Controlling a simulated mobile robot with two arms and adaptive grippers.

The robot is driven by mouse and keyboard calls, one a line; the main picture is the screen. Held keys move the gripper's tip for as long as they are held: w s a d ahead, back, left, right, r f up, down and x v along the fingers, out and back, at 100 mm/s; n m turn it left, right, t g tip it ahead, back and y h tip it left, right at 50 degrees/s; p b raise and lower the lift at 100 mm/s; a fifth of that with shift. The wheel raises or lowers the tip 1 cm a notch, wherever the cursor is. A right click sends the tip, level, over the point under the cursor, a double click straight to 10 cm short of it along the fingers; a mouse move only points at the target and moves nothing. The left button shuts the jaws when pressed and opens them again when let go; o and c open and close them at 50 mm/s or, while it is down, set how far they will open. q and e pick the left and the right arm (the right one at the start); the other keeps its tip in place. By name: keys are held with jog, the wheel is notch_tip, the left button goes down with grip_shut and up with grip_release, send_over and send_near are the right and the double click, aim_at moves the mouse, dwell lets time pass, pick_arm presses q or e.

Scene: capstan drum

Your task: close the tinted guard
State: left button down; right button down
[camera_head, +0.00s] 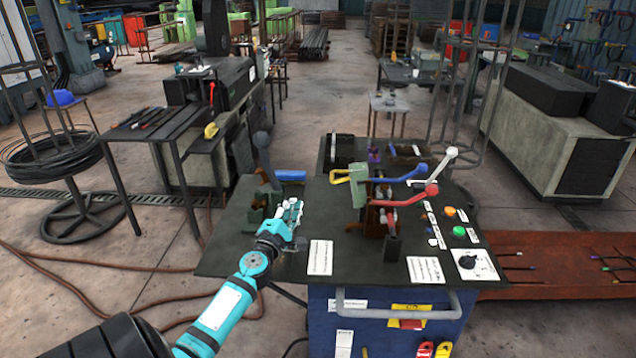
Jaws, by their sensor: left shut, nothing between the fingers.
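My left gripper (291,208) reaches in on a teal arm over the left part of a dark console top (340,225). It is shut and empty, beside a small green bracket at the foot of a dark lever (263,148). I cannot tell if it touches them. A pale green upright panel (358,187) stands right of the gripper, near the console's middle, with a yellow handle (341,178) on its left. It may be the tinted guard, but I cannot tell for sure. My right gripper is not in view.
Right of the panel are a blue lever (400,177), a red lever (412,197) and a white-knobbed lever (447,158). Buttons and a black dial (467,262) sit at the right. White label plates lie near the front edge, above a grey rail (400,312).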

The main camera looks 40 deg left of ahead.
pick_arm(q)
jog(key=w+r, duration=0.2)
jog(key=w, duration=0.9)
jog(key=shift+a+r, duration=0.2)
jog(key=shift+a, duration=0.15)
